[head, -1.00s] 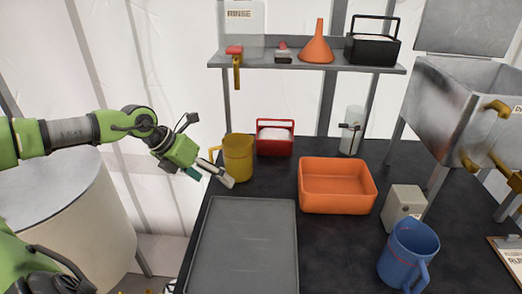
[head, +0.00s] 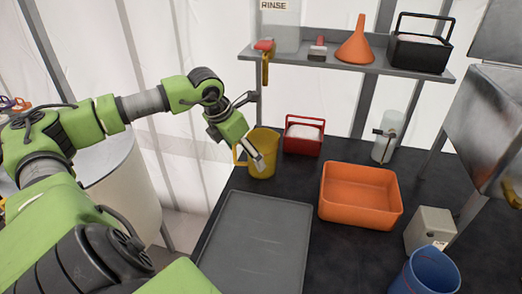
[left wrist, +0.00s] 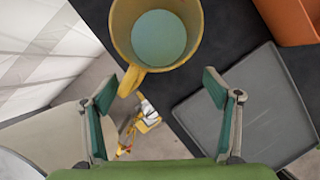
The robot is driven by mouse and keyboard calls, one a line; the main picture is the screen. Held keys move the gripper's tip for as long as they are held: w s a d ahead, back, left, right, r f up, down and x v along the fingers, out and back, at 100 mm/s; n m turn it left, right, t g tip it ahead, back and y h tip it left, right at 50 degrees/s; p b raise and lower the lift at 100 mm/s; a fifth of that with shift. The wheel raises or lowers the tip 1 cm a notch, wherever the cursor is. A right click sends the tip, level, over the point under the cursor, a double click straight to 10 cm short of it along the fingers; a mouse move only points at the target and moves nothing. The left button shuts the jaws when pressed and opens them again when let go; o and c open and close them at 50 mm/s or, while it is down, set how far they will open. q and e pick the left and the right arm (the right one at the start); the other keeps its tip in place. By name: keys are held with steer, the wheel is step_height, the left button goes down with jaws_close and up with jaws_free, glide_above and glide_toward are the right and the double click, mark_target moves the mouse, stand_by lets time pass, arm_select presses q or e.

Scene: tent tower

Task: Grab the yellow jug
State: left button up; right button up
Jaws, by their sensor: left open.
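The yellow jug (head: 264,154) stands upright on the dark table near its left back corner, with its handle toward the left. In the left wrist view the yellow jug (left wrist: 157,75) is seen from above, with pale greenish material or a pale bottom inside. Its handle (left wrist: 131,80) points down between the fingers. My left gripper (head: 254,158) is at the jug in the head view and partly covers it. In the left wrist view my left gripper (left wrist: 154,92) is open, its fingers apart on either side of the handle and holding nothing. My right gripper is not in view.
A grey tray (head: 257,240) lies in front of the jug. A red caddy (head: 303,138) stands just right of it, and an orange bin (head: 360,195) farther right. A shelf (head: 345,68) hangs above. A blue jug (head: 427,272) is at the lower right.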

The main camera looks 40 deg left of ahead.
mark_target(260, 138)
arm_select(q)
steer(key=w+p, duration=0.1)
steer(key=w, duration=0.2)
steer(key=shift+w+d+p, duration=0.2)
steer(key=shift+w+p, duration=0.05)
steer(key=shift+p, duration=0.15)
steer(key=shift+w+r, duration=0.1)
steer(key=shift+w, duration=0.15)
steer(key=shift+w+d+r+p, duration=0.1)
steer(key=shift+w+d+p, duration=0.05)
steer(key=shift+w+p, duration=0.4)
steer(key=shift+w+d+r+p, duration=0.1)
steer(key=shift+w+p, duration=0.2)
steer(key=shift+w, duration=0.35)
steer(key=x, duration=0.3)
steer(key=shift+w+a+f, duration=0.1)
steer(key=shift+w+f, duration=0.1)
steer(key=shift+f, duration=0.1)
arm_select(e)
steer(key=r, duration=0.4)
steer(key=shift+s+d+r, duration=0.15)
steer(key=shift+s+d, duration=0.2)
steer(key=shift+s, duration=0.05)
